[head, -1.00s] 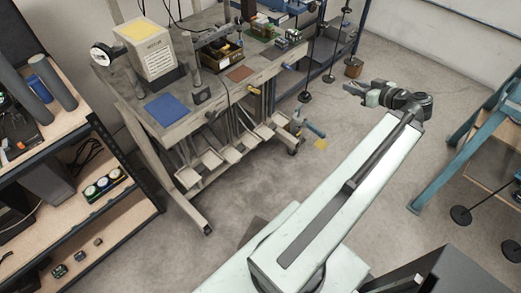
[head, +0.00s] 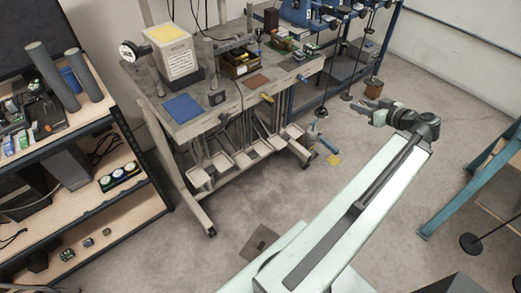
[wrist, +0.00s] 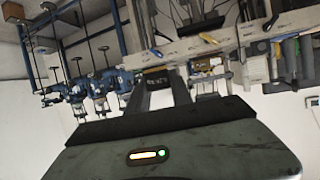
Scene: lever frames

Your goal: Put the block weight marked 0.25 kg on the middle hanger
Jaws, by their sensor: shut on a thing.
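My gripper (head: 368,107) is at the end of my outstretched arm, above open floor right of the workbench. In the wrist view, its two grey fingers (wrist: 164,92) are closed on a small dark block (wrist: 155,79); the marks on it are too small to read. Thin dark hanger rods hang from blue devices at the back. Two black hanger discs, one (head: 321,112) and another to its right (head: 346,97), show beyond my gripper. A brown block (head: 373,84) is farther right, low near the floor.
A grey workbench (head: 165,120) carries a blue mat (head: 183,107) and a yellow-topped box (head: 168,46). A shelf (head: 120,195) stands at left. A teal frame (head: 465,180) with a low black disc (head: 470,243) is at right.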

